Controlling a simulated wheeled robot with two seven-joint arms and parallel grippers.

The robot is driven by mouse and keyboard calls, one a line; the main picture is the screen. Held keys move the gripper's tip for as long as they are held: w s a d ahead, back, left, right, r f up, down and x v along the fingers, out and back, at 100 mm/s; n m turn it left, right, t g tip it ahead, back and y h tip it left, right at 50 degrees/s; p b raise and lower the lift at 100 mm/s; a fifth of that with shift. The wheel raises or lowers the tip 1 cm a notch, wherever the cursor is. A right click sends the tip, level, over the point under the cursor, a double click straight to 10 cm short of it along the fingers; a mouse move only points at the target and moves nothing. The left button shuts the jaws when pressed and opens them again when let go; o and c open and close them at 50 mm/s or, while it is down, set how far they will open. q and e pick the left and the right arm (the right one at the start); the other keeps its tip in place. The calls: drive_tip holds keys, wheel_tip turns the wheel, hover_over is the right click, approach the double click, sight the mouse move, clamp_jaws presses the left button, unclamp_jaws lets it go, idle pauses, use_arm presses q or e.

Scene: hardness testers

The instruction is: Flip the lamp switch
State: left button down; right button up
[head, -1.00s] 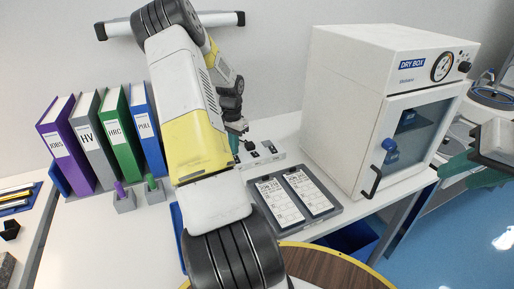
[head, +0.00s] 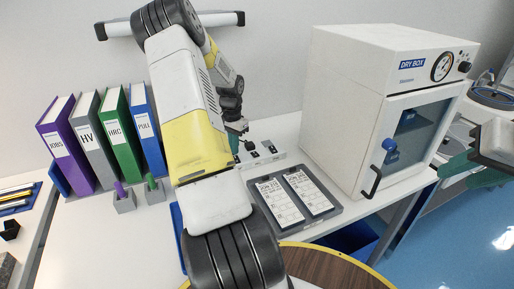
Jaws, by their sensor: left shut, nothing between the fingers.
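A low light-grey switch block (head: 264,161) with small black switches sits on the white table, against the back wall. One black switch (head: 270,147) shows on its right part and another (head: 250,145) nearer my gripper. My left arm reaches over the table from the front. My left gripper (head: 235,146) is shut and empty, beside the block's left end; its teal fingertips are partly hidden by the arm, so I cannot tell whether they touch a switch. My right gripper (head: 464,168), with teal fingers, is at the right edge, far from the block.
A white dry box (head: 340,110) stands right of the block. A grey tray (head: 334,212) with two cards lies in front. Several binders (head: 118,130) and two small holders (head: 124,201) stand left. A white bar with black ends (head: 215,19) is on the wall.

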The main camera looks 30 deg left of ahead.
use_arm(q)
drive_tip(key=shift+f, duration=1.05)
idle(0.6)
drive_tip(key=shift+r, duration=3.5)
